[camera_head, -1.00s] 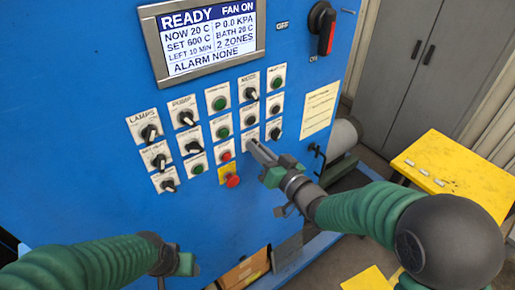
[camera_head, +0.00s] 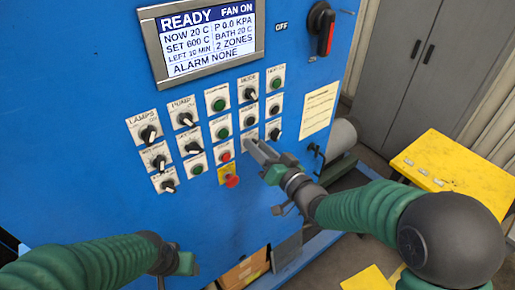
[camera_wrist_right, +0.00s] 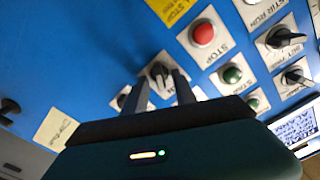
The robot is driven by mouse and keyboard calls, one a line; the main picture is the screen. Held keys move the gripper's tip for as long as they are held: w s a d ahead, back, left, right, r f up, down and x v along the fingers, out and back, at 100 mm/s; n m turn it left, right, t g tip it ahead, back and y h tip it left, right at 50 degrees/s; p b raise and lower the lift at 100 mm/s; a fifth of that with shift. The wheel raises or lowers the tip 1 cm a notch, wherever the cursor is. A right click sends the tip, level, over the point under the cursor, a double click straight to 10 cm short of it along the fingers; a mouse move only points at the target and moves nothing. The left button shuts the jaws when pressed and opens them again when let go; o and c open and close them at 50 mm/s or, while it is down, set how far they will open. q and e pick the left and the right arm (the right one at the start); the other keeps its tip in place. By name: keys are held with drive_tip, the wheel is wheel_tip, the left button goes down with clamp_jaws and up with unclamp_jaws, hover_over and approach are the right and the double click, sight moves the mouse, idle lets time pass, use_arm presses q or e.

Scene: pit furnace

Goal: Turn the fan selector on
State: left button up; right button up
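The blue panel carries rows of black selectors and push buttons; its screen (camera_head: 207,40) reads READY and FAN ON. My right gripper (camera_head: 256,147) is at the panel's lower right buttons, in front of a selector it hides in the head view. In the right wrist view, a black selector knob (camera_wrist_right: 158,73) on a white plate shows between and just beyond the open fingertips (camera_wrist_right: 160,82). I cannot tell whether they touch it, and its label is not readable. My left gripper (camera_head: 180,263) is low at the left, away from the controls; its fingers are unclear.
A red emergency button (camera_head: 232,181) on a yellow plate lies left of and below my right gripper. A red STOP button (camera_wrist_right: 203,34) is close in the wrist view. A yellow table (camera_head: 450,178) stands at the right.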

drive_tip(key=shift+f, duration=0.15)
drive_tip(key=b+v, duration=1)
drive_tip(key=v, duration=0.6)
drive_tip(key=shift+s+d+b, duration=0.2)
drive_tip(key=shift+s+b, duration=0.15)
drive_tip(key=shift+d, duration=0.1)
